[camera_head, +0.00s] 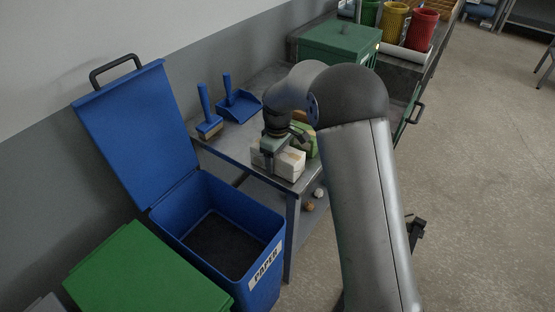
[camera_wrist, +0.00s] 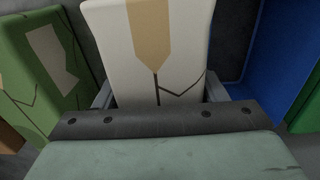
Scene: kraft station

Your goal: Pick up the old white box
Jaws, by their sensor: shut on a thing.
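The old white box (camera_head: 279,160) is on the near end of the grey table in the head view. It is off-white with a tan band and a dark crack-like line, which show close up in the wrist view (camera_wrist: 152,50). My gripper (camera_head: 270,158) is over the box from above, with a finger down its near side. In the wrist view my gripper (camera_wrist: 158,98) has a finger at each side of the box, shut on it. I cannot tell whether the box is lifted off the table.
A green box (camera_head: 311,146) stands close beside the white box, and it also shows in the wrist view (camera_wrist: 38,75). An open blue paper bin (camera_head: 262,268) stands below the table's near end. A blue brush (camera_head: 207,112) and dustpan (camera_head: 238,103) lie on the table (camera_head: 236,146).

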